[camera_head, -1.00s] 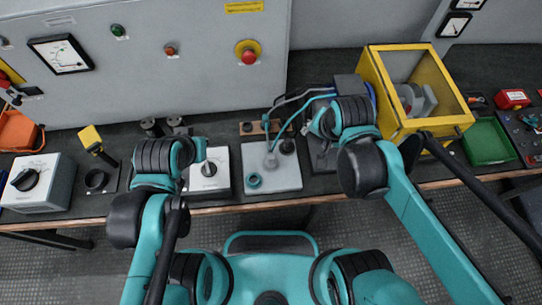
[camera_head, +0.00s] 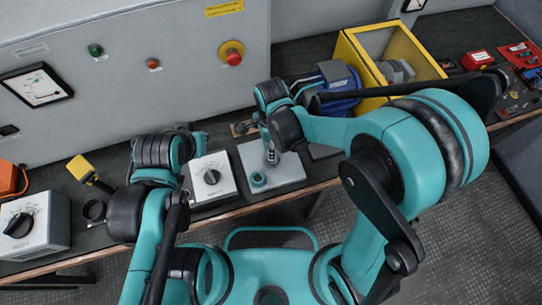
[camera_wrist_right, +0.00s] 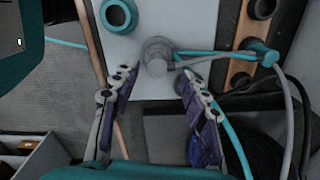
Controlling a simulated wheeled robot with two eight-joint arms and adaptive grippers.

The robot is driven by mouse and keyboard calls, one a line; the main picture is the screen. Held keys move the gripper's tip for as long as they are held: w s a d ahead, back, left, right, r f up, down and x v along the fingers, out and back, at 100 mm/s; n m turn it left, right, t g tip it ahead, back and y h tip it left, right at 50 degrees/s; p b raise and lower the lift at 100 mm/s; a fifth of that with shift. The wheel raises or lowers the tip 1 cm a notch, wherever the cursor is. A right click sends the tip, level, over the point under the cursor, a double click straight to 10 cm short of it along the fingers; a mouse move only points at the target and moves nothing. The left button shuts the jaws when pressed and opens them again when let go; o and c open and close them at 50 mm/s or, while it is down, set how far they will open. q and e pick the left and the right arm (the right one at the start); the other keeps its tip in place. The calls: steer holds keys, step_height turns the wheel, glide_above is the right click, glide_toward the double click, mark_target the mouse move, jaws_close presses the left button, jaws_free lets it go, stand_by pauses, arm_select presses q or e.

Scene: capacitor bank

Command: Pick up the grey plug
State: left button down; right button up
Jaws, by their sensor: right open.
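The grey plug (camera_wrist_right: 157,54) stands on the light grey plate (camera_wrist_right: 140,28) in the right wrist view, with a cable leading off to the right. In the head view the plug (camera_head: 271,157) shows just below my right wrist. My right gripper (camera_wrist_right: 157,78) is open, its two dark fingers on either side of the plug's near end and apart from it. I cannot tell the height gap.
A teal ring socket (camera_wrist_right: 118,14) sits on the plate left of the plug. A brown strip with black sockets (camera_wrist_right: 242,70) and a teal plug (camera_wrist_right: 262,54) lies to the right, with loose cables. A yellow-framed box (camera_head: 390,62) and dial boxes (camera_head: 211,177) stand on the bench.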

step_height(320, 180, down, 4)
steer(key=shift+s+a+f+b, duration=0.1)
steer(key=shift+s+f+b, duration=0.05)
steer(key=shift+b, duration=0.8)
steer(key=shift+c, duration=0.6)
jaws_close()
